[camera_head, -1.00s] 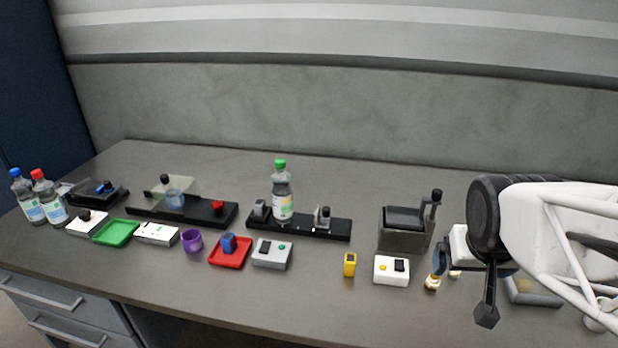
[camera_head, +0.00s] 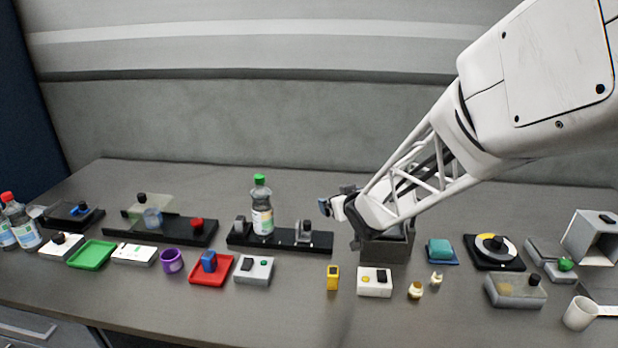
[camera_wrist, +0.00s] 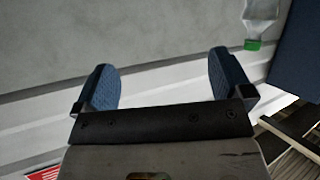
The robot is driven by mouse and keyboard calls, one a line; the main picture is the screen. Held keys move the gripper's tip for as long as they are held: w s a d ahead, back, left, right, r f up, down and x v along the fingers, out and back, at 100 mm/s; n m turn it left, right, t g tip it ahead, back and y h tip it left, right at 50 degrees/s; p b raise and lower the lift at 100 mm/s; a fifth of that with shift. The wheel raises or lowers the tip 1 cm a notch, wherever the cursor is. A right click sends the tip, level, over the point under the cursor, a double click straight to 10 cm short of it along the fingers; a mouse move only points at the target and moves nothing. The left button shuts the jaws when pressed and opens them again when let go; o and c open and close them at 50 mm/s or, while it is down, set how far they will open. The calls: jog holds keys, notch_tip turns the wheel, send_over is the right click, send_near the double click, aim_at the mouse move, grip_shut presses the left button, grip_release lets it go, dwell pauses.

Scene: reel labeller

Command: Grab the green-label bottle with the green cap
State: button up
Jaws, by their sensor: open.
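The bottle with the green cap (camera_head: 262,209) stands upright in the black bench fixture (camera_head: 300,240). It has clear walls and a white label with green and yellow marks. In the wrist view, a bottle with a green cap (camera_wrist: 262,14) shows upside down at the upper right, cut off by the top edge and outside the jaws. My gripper (camera_head: 326,207) is to the right of the bottle in the head view, apart from it. The wrist view shows my gripper (camera_wrist: 165,76) open, with blue pads wide apart and nothing between them.
A red-capped bottle (camera_head: 21,222) stands at the far left beside another partly cut-off bottle. A grey box with a lever (camera_head: 385,246) is below my wrist. A grey button box (camera_head: 254,270), red tray (camera_head: 228,272) and yellow item (camera_head: 333,277) lie in front of the fixture.

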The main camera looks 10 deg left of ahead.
jog(key=w+a+f+n+y, duration=0.2)
jog(key=w+a+f+y, duration=0.15)
jog(key=a, duration=0.45)
jog(key=n+g+y, duration=0.2)
jog(key=n+y, duration=0.1)
jog(key=y, duration=0.2)
send_near(269, 214)
jog(key=x, duration=0.4)
jog(key=shift+w+r, duration=0.1)
jog(key=shift+w, duration=0.5)
jog(key=shift+s+a+f+y, duration=0.15)
jog(key=shift+a+f+y, duration=0.1)
jog(key=shift+a+y, duration=0.25)
jog(key=shift+a, duration=0.1)
jog(key=shift+x, duration=1.2)
jog(key=shift+x, duration=2.6)
